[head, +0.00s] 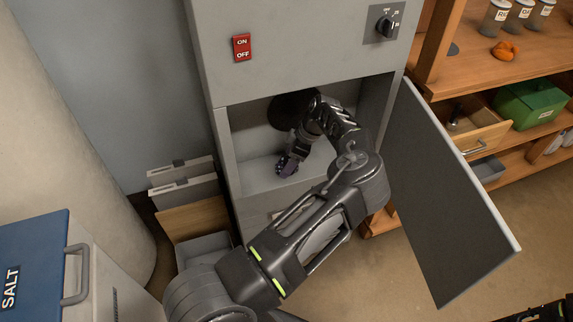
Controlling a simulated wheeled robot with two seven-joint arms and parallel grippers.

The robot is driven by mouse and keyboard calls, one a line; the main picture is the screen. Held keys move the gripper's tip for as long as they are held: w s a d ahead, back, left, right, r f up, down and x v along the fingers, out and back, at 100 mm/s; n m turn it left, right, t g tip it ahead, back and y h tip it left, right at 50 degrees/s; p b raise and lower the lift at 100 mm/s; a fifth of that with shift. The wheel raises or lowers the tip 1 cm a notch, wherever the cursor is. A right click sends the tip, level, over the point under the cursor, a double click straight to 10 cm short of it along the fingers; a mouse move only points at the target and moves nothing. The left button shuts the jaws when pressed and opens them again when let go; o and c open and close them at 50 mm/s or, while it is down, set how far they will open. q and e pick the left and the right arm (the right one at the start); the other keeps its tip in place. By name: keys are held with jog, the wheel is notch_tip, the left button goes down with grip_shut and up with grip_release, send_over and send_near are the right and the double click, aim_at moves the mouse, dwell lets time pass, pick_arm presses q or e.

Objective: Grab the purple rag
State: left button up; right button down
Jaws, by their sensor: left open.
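A small dark purple lump, which looks like the purple rag (287,166), shows inside the open compartment of the grey cabinet (262,178). My left arm reaches into the compartment from below, its wrist bent down to the left. My left gripper (290,158) is open right at the purple lump. The fingers are small and dark here, so I cannot tell whether they touch the rag or stand around it. Only a dark bit of my right arm shows at the lower right corner; its gripper is out of view.
The cabinet door (440,190) hangs open to the right. A red ON/OFF switch (242,47) and a black knob (384,26) are above. Wooden shelves (480,75) with a green box (530,103) stand at right. A blue-lidded SALT bin (35,262) is at lower left.

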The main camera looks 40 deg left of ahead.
pick_arm(q)
jog(key=shift+x, duration=0.95)
jog(key=shift+c, duration=0.5)
jog(key=c, duration=1.3)
jog(key=shift+r, duration=0.1)
jog(key=shift+r, duration=0.5)
notch_tip(320, 180, up, 2)
jog(key=shift+w+r, duration=0.1)
jog(key=s+d, duration=0.3)
jog(key=d, duration=0.2)
jog(key=s+d, duration=0.4)
jog(key=d, duration=0.1)
jog(key=s+d, duration=0.3)
jog(key=d, duration=0.2)
jog(key=shift+s, duration=0.2)
